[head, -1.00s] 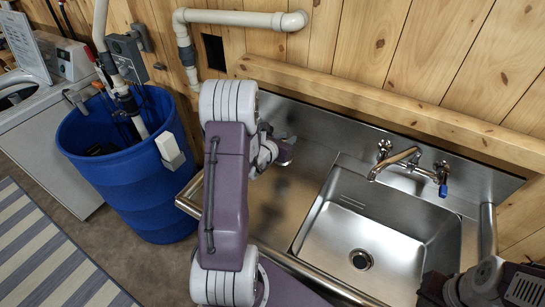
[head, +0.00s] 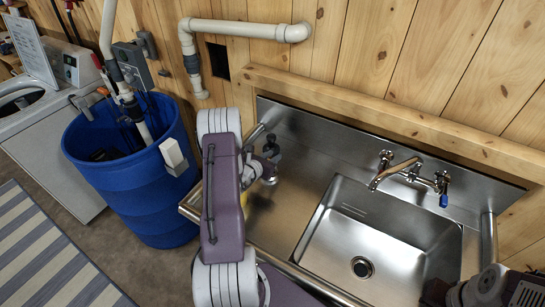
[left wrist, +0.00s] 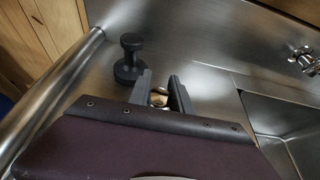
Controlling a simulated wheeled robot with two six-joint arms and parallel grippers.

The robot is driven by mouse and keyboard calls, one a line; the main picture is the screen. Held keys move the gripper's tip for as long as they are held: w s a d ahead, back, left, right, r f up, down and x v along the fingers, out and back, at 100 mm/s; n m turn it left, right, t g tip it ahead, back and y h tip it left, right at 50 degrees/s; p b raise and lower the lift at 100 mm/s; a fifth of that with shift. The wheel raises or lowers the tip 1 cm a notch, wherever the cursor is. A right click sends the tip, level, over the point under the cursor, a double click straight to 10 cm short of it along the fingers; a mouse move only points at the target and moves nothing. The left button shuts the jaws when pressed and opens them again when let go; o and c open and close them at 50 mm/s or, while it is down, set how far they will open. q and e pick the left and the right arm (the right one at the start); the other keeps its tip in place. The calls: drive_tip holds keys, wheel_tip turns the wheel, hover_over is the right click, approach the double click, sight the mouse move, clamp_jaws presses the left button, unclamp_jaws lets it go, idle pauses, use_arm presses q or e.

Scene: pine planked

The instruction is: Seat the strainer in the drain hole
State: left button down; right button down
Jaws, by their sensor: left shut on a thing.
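The strainer (left wrist: 158,98) is a small shiny metal piece between the two fingers of my left gripper (left wrist: 163,88), which is shut on it. In the head view my left gripper (head: 264,168) is over the steel drainboard left of the basin, with the strainer partly hidden by it. The drain hole (head: 362,267) is a dark round opening with a bright rim in the basin floor, uncovered and well right of the gripper. My right arm shows at the bottom right; its gripper (head: 434,292) is dark and cut off, so its opening is unclear.
A black knobbed object (left wrist: 130,62) stands on the drainboard close beside my left gripper. The sink basin (head: 335,235) is empty. A faucet (head: 395,172) reaches over its back edge. A blue barrel (head: 130,185) stands left of the sink.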

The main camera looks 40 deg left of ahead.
use_arm(q)
drive_tip(key=shift+f, duration=0.2)
drive_tip(key=c, duration=1.2)
unclamp_jaws()
drive_tip(key=shift+o, duration=0.2)
